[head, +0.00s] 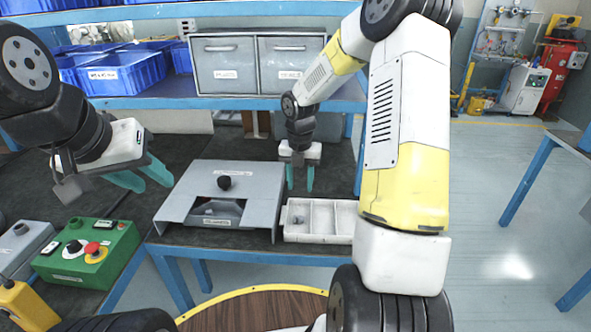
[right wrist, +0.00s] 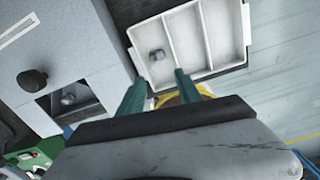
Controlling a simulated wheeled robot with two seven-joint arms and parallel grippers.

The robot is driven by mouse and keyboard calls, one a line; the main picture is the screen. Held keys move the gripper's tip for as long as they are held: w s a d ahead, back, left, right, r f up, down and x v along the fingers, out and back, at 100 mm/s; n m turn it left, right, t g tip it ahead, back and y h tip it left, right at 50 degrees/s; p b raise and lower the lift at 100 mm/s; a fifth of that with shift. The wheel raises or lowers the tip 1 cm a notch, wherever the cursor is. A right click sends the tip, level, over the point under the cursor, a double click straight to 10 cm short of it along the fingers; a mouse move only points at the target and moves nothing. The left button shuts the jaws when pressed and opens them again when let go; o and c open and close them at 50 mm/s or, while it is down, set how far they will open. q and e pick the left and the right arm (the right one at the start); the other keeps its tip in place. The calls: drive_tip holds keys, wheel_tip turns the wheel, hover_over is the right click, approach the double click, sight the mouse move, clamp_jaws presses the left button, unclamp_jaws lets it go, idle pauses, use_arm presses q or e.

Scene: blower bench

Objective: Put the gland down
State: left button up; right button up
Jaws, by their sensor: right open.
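A small grey gland (head: 298,219) lies in the left compartment of the white divided tray (head: 318,238). It also shows in the right wrist view (right wrist: 157,56), apart from my fingers. My right gripper (head: 300,182) is open and empty, above the back left part of the tray. Its two green fingers (right wrist: 160,77) show apart in the right wrist view. My left gripper (head: 155,184) is open and empty, left of the grey housing, with its fingers over the dark bench mat.
The grey housing (head: 245,180) with a black knob (head: 224,183) stands just left of the tray. A small grey part (right wrist: 68,98) sits in its front opening. A green control box (head: 85,255) is at the left. Metal drawers (head: 258,65) and blue bins (head: 110,72) are behind.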

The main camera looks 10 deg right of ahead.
drive_tip(key=s+r+m+t, duration=0.2)
drive_tip(key=s+r+m, duration=0.4)
drive_tip(key=r+m, duration=0.45)
drive_tip(key=s+a+r+m+t+y, duration=0.1)
drive_tip(key=s+r+m+t, duration=0.1)
drive_tip(key=s+r+m, duration=0.4)
drive_tip(key=s+a+r+m+t+y, duration=0.1)
drive_tip(key=s+r+m, duration=0.5)
drive_tip(key=s+m, duration=0.6)
drive_tip(key=shift+s+a+r+m+t, duration=0.15)
drive_tip(key=shift+a+r+m+t, duration=0.25)
drive_tip(key=shift+m, duration=0.75)
drive_tip(key=shift+d+f, duration=0.1)
drive_tip(key=shift+d, duration=0.05)
